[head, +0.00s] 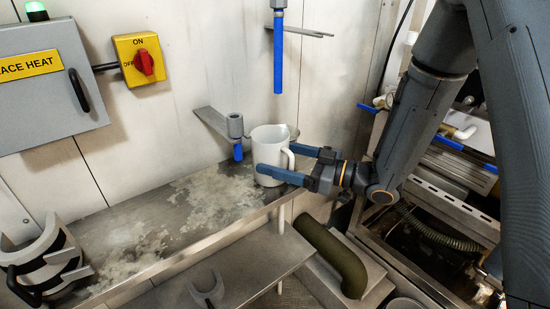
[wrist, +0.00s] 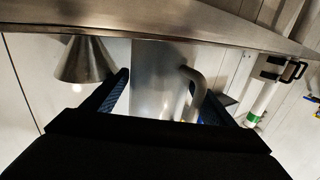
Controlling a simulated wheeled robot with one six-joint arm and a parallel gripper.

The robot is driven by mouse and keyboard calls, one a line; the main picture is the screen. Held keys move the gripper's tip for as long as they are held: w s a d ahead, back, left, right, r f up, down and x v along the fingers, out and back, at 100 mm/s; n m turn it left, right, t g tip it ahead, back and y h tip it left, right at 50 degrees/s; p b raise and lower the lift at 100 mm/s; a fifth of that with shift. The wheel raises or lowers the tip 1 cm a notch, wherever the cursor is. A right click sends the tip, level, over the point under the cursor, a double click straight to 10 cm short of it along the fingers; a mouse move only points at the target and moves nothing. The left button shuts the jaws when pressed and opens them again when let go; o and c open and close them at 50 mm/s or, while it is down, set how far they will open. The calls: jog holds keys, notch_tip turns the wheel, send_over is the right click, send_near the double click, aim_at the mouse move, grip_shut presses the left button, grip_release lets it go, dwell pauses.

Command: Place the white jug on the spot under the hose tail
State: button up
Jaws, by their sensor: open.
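The white jug (head: 267,150) stands upright at the back right of the metal shelf (head: 140,225). Its handle faces my gripper. My gripper (head: 279,162) reaches in from the right, open, with one blue finger in front of the jug and the other behind it. In the wrist view the jug (wrist: 148,75) and its handle stand between the two fingers (wrist: 165,95); I cannot tell whether they touch it. A blue hose tail (head: 278,65) hangs from above, over the jug. A shorter blue tube under a grey fitting (head: 236,128) is just left of the jug.
A grey cabinet (head: 45,95) and a yellow box with a red switch (head: 140,60) are on the wall. A curved metal cradle (head: 45,262) sits at the shelf's left end. The shelf's stained middle is clear. Pipes and machinery (head: 450,180) stand at right.

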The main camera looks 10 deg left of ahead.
jog(key=s+d+b, duration=0.1)
jog(key=s+d, duration=0.1)
jog(key=d, duration=0.8)
jog(key=shift+d+b, duration=0.3)
jog(key=shift+d, duration=0.1)
